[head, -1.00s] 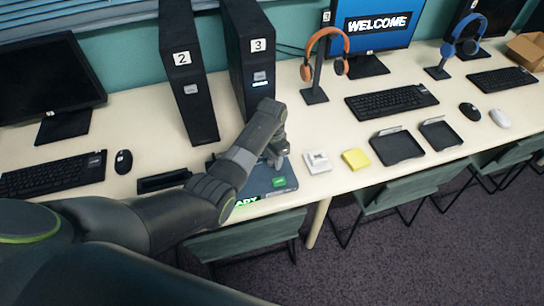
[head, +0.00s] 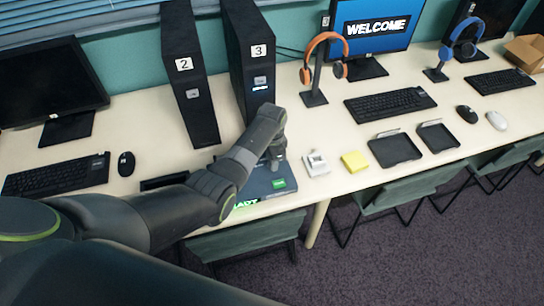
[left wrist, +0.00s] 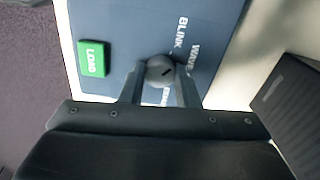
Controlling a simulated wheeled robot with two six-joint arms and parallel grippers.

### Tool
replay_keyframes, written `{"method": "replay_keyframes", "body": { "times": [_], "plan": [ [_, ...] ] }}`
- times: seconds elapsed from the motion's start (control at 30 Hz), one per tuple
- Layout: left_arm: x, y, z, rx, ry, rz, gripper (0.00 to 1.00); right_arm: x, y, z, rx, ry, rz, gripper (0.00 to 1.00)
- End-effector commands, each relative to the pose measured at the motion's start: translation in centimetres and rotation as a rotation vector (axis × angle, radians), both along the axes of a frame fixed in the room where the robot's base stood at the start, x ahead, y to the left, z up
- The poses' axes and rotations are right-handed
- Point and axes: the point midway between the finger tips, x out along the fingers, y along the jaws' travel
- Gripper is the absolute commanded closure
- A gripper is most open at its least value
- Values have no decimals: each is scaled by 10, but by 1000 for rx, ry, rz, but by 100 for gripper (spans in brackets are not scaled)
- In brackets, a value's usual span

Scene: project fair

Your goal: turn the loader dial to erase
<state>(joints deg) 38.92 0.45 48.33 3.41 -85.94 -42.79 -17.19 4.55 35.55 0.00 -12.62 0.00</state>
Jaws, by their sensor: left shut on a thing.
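The loader (head: 262,187) is a flat blue box at the table's front edge. It also shows in the left wrist view (left wrist: 215,20). Its round grey dial (left wrist: 160,68) has a short dark mark on its top. The words BLINK and WAVE are printed near the dial; another label is mostly hidden by a finger. A green LOAD button (left wrist: 93,58) sits to the left of the dial there and also shows in the head view (head: 279,184). My left gripper (head: 275,166) points down over the loader, its fingers (left wrist: 161,72) shut on the dial. My right gripper is out of view.
Black computer towers marked 2 (head: 190,85) and 3 (head: 252,70) stand behind the loader. A small white device (head: 316,163) and a yellow pad (head: 354,161) lie to its right. A black narrow tray (head: 163,181) lies to its left.

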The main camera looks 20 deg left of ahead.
Motion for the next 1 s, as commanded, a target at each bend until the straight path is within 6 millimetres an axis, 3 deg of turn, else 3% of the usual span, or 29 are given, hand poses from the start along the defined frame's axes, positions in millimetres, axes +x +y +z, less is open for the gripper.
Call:
{"method": "replay_keyframes", "body": {
  "times": [0.3, 1.0],
  "plan": [
    [0, 0, 3, 0, 1, -302, 94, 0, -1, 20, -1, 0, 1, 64],
    [0, 0, 2, -1, -1, -967, 94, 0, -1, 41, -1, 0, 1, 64]
  ]
}}
